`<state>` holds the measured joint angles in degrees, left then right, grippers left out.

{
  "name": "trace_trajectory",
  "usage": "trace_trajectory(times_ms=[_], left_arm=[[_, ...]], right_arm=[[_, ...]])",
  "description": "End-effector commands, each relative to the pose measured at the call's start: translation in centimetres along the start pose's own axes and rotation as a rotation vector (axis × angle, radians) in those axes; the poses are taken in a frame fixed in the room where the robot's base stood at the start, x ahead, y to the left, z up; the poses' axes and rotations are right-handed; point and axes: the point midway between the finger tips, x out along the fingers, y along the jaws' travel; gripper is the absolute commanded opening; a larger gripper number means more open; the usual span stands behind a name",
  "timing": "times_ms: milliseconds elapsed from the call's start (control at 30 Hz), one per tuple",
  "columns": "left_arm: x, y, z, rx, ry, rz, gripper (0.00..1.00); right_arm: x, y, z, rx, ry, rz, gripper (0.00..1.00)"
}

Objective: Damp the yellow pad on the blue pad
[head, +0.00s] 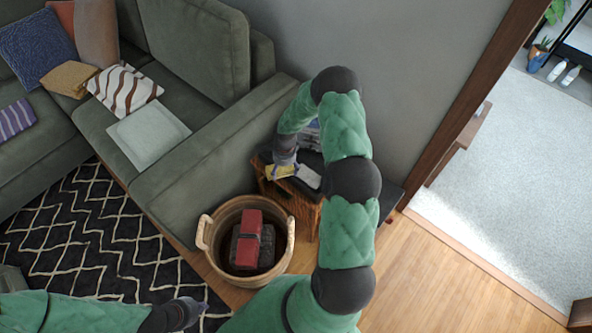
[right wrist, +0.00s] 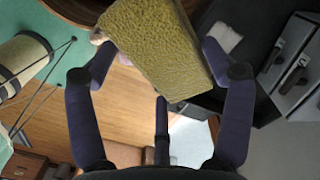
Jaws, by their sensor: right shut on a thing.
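The yellow pad (right wrist: 155,45) is a rough, sponge-like block between the fingers of my right gripper (right wrist: 158,60) in the right wrist view, tilted. In the head view my right gripper (head: 284,158) points down over a small dark-topped wooden side table, with the yellow pad (head: 279,172) at its tips. I cannot tell whether the pad touches anything below. A pale, greyish flat thing (head: 308,176) lies just right of it on the table; I see no clearly blue pad. My left gripper (head: 188,311) is low at the left, away from the table; its fingers are unclear.
A wicker basket (head: 207,258) with a red and black thing (head: 249,240) in it stands left of the side table (head: 309,214). A green sofa (head: 205,180) with cushions is beyond. A wall is behind the table. Wooden floor (head: 440,270) is clear at the right.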

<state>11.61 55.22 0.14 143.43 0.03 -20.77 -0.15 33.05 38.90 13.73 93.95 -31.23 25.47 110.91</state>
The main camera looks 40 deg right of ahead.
Motion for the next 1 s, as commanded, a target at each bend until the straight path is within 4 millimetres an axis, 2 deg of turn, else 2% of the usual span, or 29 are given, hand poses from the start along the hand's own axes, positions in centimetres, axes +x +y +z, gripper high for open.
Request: trace_trajectory(times_ms=[433, 1000], left_arm=[[0.0, 0.0, 0.0, 0.000, 0.000, 0.000, 0.00], [0.1, 0.0, 0.0, 0.000, 0.000, 0.000, 0.00]], right_arm=[[-4.7, 1.5, 7.6, -0.566, -0.046, 0.040, 0.55], [-11.0, 5.3, 16.2, -1.326, -0.111, 0.143, 0.55]])
